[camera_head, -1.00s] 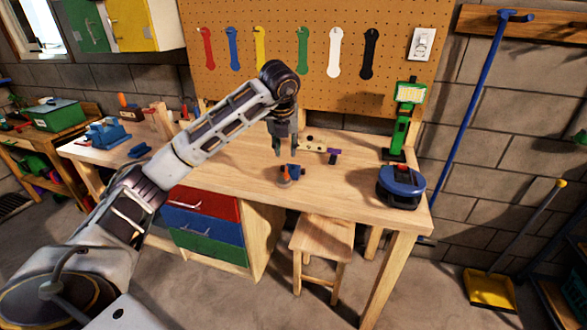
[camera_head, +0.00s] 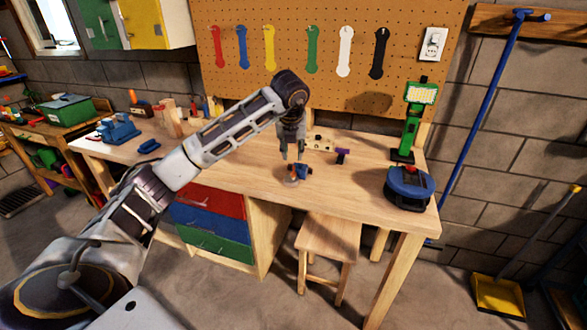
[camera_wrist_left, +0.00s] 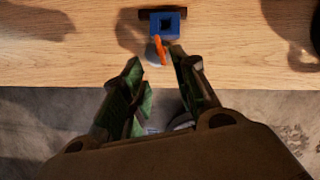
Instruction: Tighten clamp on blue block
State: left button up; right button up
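The blue block (camera_head: 303,172) sits near the front edge of the wooden workbench (camera_head: 240,178). In the left wrist view the blue block (camera_wrist_left: 165,25) has a square dark opening. An orange handle (camera_wrist_left: 160,49) with a grey part, which looks like the clamp, is at its front side; in the head view the clamp (camera_head: 291,177) is small. My left gripper (camera_head: 292,157) points down just above and behind the clamp. In the left wrist view its fingers (camera_wrist_left: 155,60) are apart with nothing between them, their tips close to the orange handle. My right gripper is in neither view.
A blue round tool (camera_head: 408,190) and a green work light (camera_head: 411,125) stand at the bench's right end. A wooden piece with a purple end (camera_head: 342,155) lies behind the block. A wooden stool (camera_head: 328,238) stands under the front edge.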

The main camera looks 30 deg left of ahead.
aim_at(294, 169)
pick_arm(q)
jog(key=x, duration=1)
jog(key=shift+f, duration=0.25)
jog(key=shift+c, duration=0.2)
grip_shut()
